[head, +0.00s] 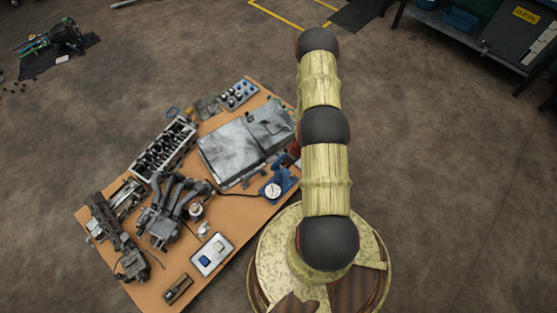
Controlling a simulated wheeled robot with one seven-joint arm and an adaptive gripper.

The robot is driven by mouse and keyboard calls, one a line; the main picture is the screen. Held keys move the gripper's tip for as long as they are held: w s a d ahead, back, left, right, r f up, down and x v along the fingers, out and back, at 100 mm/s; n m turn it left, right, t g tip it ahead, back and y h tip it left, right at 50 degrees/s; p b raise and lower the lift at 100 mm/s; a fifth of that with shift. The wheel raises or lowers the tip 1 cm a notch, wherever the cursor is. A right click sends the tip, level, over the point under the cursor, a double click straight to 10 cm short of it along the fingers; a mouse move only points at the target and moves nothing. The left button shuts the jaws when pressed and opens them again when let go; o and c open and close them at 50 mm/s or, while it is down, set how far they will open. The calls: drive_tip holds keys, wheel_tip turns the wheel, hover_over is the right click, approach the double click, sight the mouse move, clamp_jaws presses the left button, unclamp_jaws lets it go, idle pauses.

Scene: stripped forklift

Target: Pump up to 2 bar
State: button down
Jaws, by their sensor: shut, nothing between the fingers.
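A blue pump (286,180) stands at the right edge of the brown table, just left of my arm. Its round white gauge (272,190) faces up; the needle and the numbers are too small to read. A dark hose (236,194) seems to run left from the gauge toward the engine parts. A small red part (294,149) shows above the pump, partly hidden behind my arm; I cannot tell whether it belongs to the pump. My arm rises up the picture right of the table. My gripper does not show.
The brown table (232,244) holds a large grey metal box (230,150), a cylinder head (163,148), a manifold (172,207), a tray with blue and white pieces (212,255) and several small parts. A dark bench (470,42) stands at top right. Open floor lies right of my arm.

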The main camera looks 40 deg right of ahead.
drive_tip(key=v, duration=1.1)
drive_tip(key=shift+s+r, duration=0.15)
drive_tip(key=c, duration=2.6)
unclamp_jaws()
